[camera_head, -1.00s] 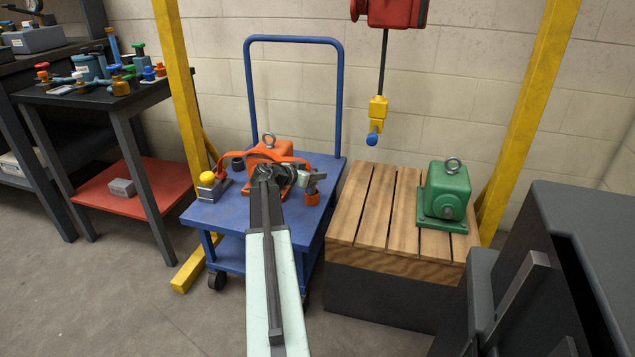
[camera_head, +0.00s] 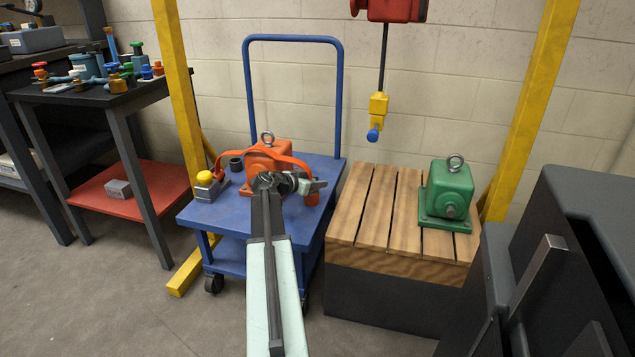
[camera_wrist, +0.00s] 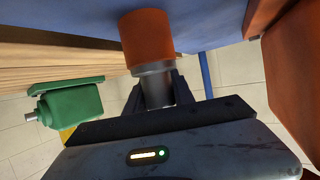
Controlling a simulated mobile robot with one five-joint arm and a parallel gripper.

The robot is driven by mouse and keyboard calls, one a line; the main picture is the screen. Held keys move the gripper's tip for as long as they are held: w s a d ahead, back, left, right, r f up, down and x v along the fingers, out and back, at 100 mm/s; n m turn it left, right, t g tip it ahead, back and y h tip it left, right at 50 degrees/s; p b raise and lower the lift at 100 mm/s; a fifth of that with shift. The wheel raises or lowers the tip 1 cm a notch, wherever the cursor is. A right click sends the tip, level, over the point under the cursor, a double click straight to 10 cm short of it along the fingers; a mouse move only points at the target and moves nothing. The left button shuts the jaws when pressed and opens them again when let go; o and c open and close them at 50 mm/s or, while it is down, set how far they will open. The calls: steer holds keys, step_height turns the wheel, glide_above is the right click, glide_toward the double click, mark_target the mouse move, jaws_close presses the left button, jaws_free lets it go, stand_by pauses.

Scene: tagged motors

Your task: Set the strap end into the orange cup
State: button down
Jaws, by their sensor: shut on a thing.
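The orange cup (camera_head: 312,198) stands on the right side of the blue cart, and in the wrist view (camera_wrist: 147,38) it fills the top middle. My gripper (camera_head: 304,184) is shut on the grey metal strap end (camera_wrist: 155,88), which shows between its fingers in the wrist view. That view is upside down, with the strap end over the cup and lined up with it. A grey collar meets the cup's mouth; how deep the end sits is hidden. The orange strap (camera_head: 228,160) arches over the orange motor (camera_head: 268,158). My arm hides part of the motor's front.
The blue cart (camera_head: 215,212) also carries a yellow-topped block (camera_head: 207,184) and a dark cup (camera_head: 236,164). A green motor (camera_head: 447,192) sits on the wooden pallet (camera_head: 352,228) to the right. Yellow posts flank the area.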

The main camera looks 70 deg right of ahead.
steer(key=c, duration=1.1)
jaws_free()
steer(key=shift+r, duration=0.1)
steer(key=shift+r+p, duration=0.55)
steer(key=shift+p, duration=0.2)
steer(key=p+v, duration=0.1)
steer(key=v, duration=0.3)
steer(key=p+v, duration=0.1)
steer(key=v, duration=0.3)
steer(key=p+v, duration=0.2)
steer(key=v, duration=0.1)
steer(key=shift+w+a+f, duration=0.15)
steer(key=shift+w+a, duration=0.05)
steer(key=shift+a, duration=0.3)
